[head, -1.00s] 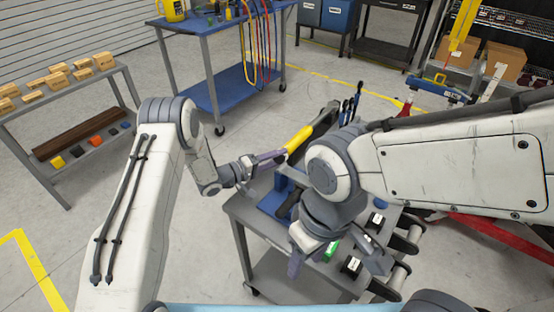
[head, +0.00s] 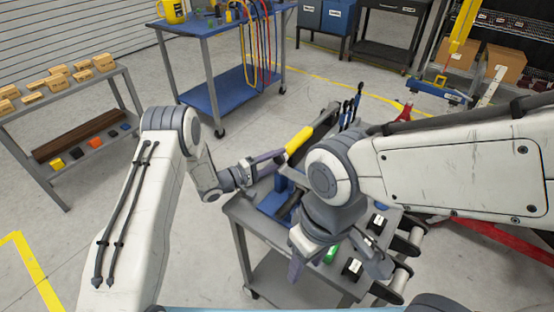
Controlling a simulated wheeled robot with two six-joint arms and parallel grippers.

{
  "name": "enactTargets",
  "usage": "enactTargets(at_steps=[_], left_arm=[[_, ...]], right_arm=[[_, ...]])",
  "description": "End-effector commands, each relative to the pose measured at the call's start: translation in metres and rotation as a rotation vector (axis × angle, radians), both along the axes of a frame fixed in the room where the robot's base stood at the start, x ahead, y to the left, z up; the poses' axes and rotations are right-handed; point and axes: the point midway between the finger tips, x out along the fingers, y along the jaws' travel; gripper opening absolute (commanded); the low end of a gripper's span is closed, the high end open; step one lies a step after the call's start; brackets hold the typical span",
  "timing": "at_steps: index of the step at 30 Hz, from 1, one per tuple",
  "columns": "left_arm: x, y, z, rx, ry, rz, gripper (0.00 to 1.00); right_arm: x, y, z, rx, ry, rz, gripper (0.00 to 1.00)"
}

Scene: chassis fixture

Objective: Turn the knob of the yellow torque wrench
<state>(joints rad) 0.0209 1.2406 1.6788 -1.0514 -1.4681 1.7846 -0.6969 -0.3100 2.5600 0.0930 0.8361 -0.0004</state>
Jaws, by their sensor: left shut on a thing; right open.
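The yellow torque wrench (head: 299,140) shows its yellow section near the middle of the head view, with a dark shaft running up and right from it. My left gripper (head: 278,156) is shut on the wrench at the lower-left end of the yellow section. The wrench is tilted in the picture, above the far part of the grey cart. The knob is hidden by the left gripper. My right gripper (head: 335,268) is open and empty over the near part of the cart, pointing down. My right arm covers part of the cart.
The grey cart (head: 262,236) carries a blue holder (head: 273,203), a green item (head: 331,252) and black blocks (head: 352,268). Blue-handled tools (head: 348,112) stand upright behind. A shelf with small boxes (head: 60,80) is at left. A blue workbench (head: 213,98) is at the back.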

Motion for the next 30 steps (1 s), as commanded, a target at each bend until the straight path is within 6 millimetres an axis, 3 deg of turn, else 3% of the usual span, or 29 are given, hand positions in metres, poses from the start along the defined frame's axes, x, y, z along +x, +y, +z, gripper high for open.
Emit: enactTargets(at_steps=[2, 14, 30], left_arm=[[0.001, 0.001, 0.000, 0.001, -0.001, 0.003, 0.67], [-0.003, 0.006, -0.001, 0.001, 0.001, 0.003, 0.67], [-0.049, 0.084, -0.001, 0.001, -0.002, 0.004, 0.67]], right_arm=[[0.000, 0.000, 0.000, 0.000, 0.000, 0.000, 0.50], [0.000, 0.000, -0.001, 0.000, 0.000, 0.000, 0.50], [0.000, 0.000, -0.011, 0.000, 0.000, 0.000, 0.50]])
